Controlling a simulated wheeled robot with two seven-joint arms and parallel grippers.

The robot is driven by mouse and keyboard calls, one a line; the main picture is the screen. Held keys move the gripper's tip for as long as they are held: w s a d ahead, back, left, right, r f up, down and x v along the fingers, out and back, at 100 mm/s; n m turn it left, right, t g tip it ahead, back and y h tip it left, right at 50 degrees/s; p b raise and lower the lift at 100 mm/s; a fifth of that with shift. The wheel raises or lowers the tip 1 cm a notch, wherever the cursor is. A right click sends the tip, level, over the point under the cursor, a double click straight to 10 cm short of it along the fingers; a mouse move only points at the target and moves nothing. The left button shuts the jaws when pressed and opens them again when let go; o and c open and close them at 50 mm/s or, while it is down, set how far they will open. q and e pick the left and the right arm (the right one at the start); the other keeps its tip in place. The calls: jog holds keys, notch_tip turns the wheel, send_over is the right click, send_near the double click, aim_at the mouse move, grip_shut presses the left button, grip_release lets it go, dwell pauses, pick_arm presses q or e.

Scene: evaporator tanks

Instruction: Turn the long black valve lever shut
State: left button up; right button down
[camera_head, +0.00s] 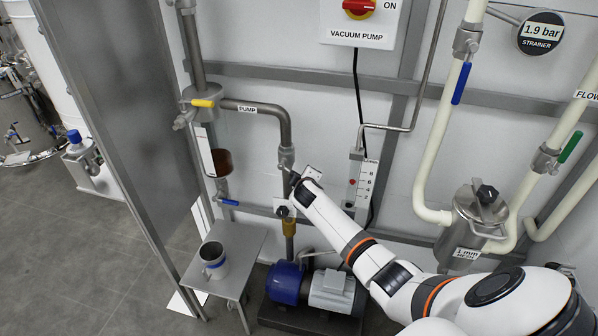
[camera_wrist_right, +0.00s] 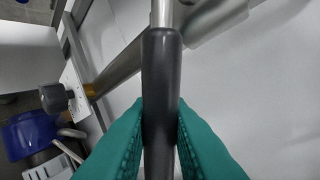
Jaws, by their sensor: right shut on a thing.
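The long black valve lever (camera_wrist_right: 160,75) runs top to bottom through the middle of the right wrist view, with a bare metal stem at its upper end. The teal fingers of my right gripper (camera_wrist_right: 160,135) are closed on its two sides. In the head view my right arm reaches in from the lower right, and its hand (camera_head: 305,190) is at the steel vertical pipe (camera_head: 285,135) below the PUMP label. There the hand hides most of the lever and I cannot tell its angle to the pipe. My left gripper is in neither view.
A blue and grey pump motor (camera_head: 332,287) sits below the hand. A small steel table (camera_head: 240,242) with a metal cup (camera_head: 213,262) stands to its left. A flow gauge (camera_head: 360,182) and a lidded strainer (camera_head: 482,212) are to the right. A grey frame post stands left.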

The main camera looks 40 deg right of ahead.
jog(key=r+p, duration=0.1)
jog(key=r+n+g+p, duration=0.1)
jog(key=r+n+h+p, duration=0.1)
jog(key=shift+s+d+g, duration=0.25)
jog(key=shift+d+g, duration=0.1)
jog(key=shift+g, duration=0.05)
jog(key=shift+r+n+g+h+p, duration=0.6)
jog(key=shift+p, duration=0.3)
jog(key=shift+r, duration=0.1)
jog(key=c, duration=1.4)
grip_release()
jog(key=shift+c, duration=0.2)
jog(key=shift+o, duration=0.3)
jog(key=shift+s, duration=0.1)
jog(key=v, duration=1.2)
